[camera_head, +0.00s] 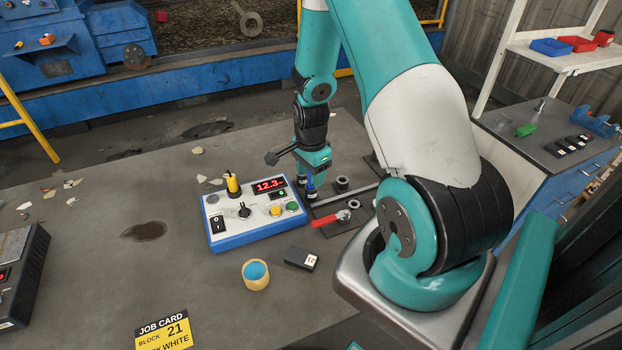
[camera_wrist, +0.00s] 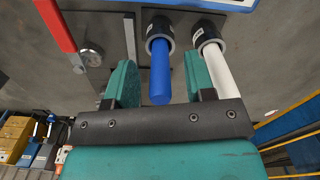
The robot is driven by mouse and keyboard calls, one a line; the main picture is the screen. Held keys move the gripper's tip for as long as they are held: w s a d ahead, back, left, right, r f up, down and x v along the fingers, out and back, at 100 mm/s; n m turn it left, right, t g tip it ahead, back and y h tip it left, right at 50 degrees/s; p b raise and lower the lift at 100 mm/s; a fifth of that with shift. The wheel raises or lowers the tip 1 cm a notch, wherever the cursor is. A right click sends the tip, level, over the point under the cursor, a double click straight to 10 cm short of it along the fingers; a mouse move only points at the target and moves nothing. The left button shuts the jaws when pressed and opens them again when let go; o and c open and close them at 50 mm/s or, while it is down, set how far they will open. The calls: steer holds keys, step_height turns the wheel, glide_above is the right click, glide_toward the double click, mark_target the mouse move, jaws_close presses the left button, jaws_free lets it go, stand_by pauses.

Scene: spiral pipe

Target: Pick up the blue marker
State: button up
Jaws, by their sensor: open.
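The blue marker (camera_wrist: 160,72) stands in a round black holder (camera_wrist: 159,27) in the wrist view. In the head view a bit of the blue marker (camera_head: 311,190) shows just below my gripper (camera_head: 307,180). In the wrist view my gripper (camera_wrist: 161,80) is open, with one teal finger on each side of the blue marker. Gaps show between the marker and both fingers. A white marker (camera_wrist: 217,72) stands in a similar holder to the right, outside the right finger. Whether the fingers touch the white marker is unclear.
A white and blue control box (camera_head: 257,223) with a lit display stands left of my gripper. A red-handled tool (camera_head: 330,219) lies in front.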

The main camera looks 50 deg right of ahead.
jaws_close()
steer(key=shift+r, duration=0.1)
